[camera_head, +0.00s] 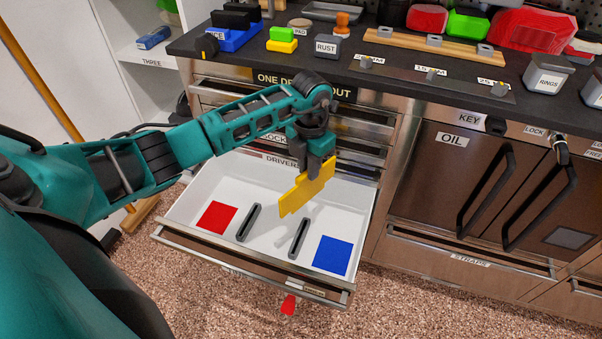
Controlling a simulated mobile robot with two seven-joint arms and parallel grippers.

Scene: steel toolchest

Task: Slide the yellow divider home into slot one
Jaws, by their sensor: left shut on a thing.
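The yellow divider (304,192) is a flat stepped plate, tilted in the picture. My left gripper (308,168) is shut on its upper edge and holds it over the open white drawer (187,206). Two dark slotted blocks stand on the drawer floor, a left one (249,222) and a right one (299,237). The divider's lower end appears above and between them, apart from both. I cannot read any slot number. My right gripper is not in view.
A red square (217,217) and a blue square (332,255) mark the drawer floor. The closed drawers and worktop (270,63) rise behind my left arm. The cabinet with black handles (460,180) stands to the right.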

